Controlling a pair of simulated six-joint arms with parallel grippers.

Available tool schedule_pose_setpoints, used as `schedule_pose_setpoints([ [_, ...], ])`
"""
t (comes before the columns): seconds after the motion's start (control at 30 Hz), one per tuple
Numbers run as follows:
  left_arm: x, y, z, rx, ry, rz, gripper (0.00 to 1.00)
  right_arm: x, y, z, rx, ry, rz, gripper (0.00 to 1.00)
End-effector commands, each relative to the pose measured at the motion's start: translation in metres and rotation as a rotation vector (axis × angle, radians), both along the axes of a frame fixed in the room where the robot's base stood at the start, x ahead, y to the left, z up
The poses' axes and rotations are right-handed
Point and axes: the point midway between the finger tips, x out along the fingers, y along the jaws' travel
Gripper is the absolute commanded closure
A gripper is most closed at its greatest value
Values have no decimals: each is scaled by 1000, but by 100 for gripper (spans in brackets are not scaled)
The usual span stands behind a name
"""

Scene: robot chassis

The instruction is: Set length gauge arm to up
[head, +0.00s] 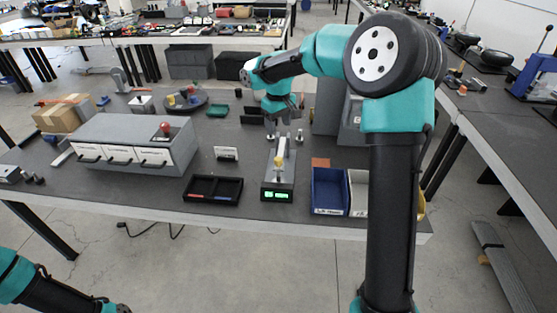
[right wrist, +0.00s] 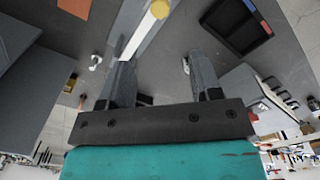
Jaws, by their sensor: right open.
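The length gauge (head: 278,183) is a grey block with a lit green display at the front of the bench. Its pale arm (head: 282,147) runs back from a yellow knob (head: 278,161); its exact tilt is hard to tell. My right gripper (head: 283,121) is above and behind the gauge, pointing down. In the right wrist view my right gripper (right wrist: 163,65) is open with nothing held. The pale gauge arm with its yellow end (right wrist: 159,9) shows beyond the fingers, nearer the left one. Contact cannot be told. Part of my left arm shows bottom left, its gripper out of view.
A black tray (head: 213,200) lies left of the gauge. A blue bin (head: 329,190) and a white bin (head: 357,192) stand to its right. Small metal pieces (head: 299,136) stand behind it. A grey drawer unit (head: 120,143) is farther left.

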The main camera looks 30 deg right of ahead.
Motion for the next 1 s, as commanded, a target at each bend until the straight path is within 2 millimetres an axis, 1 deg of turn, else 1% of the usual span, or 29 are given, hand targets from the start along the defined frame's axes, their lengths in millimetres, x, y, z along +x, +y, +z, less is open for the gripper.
schedule_pose_setpoints([
  [0.03, 0, 0, 0, 0, 0, 0, 57, -1, 0, -8, 1, 3, 0, 42],
  [0.7, 0, 0, 0, 0, 0, 0, 57, -1, 0, -122, 0, 4, 2, 42],
  [0.9, 0, 0, 0, 0, 0, 0, 57, -1, 0, -147, 0, 3, 2, 42],
  [1.0, 0, 0, 0, 0, 0, 0, 57, 0, 0, -153, 0, 1, 1, 42],
])
